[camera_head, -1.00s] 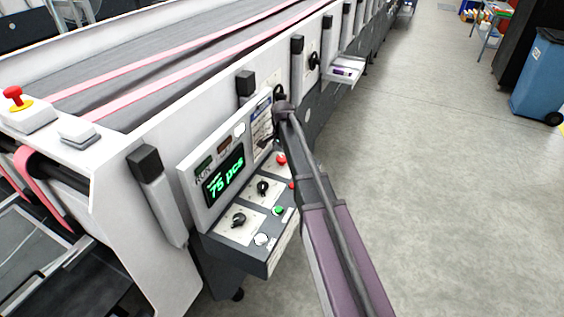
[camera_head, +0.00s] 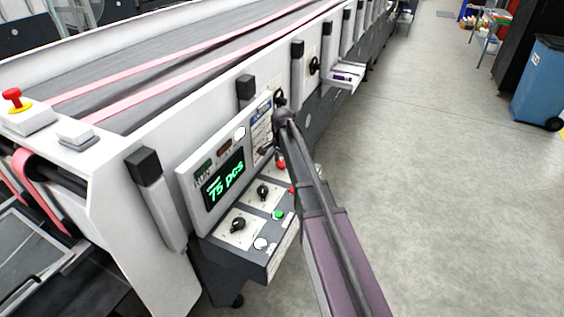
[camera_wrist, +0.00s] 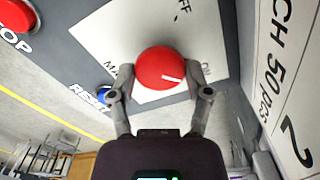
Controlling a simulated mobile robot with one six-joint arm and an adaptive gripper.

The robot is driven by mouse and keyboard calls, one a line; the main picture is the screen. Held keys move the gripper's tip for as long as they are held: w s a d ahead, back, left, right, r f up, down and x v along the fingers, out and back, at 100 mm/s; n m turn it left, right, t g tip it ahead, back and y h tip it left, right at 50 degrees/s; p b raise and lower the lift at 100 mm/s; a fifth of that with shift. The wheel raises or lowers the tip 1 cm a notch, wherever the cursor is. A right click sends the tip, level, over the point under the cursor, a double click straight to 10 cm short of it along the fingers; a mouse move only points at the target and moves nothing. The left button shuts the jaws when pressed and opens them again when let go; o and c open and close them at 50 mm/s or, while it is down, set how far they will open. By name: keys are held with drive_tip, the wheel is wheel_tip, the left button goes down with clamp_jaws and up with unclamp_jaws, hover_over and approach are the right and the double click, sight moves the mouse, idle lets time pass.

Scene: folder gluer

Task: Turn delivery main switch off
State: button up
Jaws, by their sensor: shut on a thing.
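In the wrist view a round red knob (camera_wrist: 166,68) with a short white mark sits on a white plate (camera_wrist: 112,27). The mark points to the right in the picture, toward a partly hidden label ending in N. Letters reading FF stand near the plate's upper edge, and MA shows at its left. My gripper (camera_wrist: 161,92) has its two fingers on either side of the knob and is shut on it. In the head view my arm covers much of the panel around the gripper, and I cannot clearly tell the knob there.
A red STOP button (camera_wrist: 17,14) and a blue RESET button (camera_wrist: 105,95) lie left of the knob in the wrist view. In the head view a display (camera_head: 225,180) reads 75 pcs, above black knobs (camera_head: 238,224). Open floor (camera_head: 440,170) lies to the right.

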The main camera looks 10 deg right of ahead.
idle(0.4)
drive_tip(key=n, duration=0.8)
drive_tip(key=shift+s+n, duration=0.1)
drive_tip(key=shift+n, duration=0.3)
drive_tip(key=n, duration=0.4)
drive_tip(key=shift+n, duration=2.6)
drive_tip(key=o, duration=1.2)
drive_tip(key=shift+f, duration=0.1)
drive_tip(key=shift+c, duration=0.2)
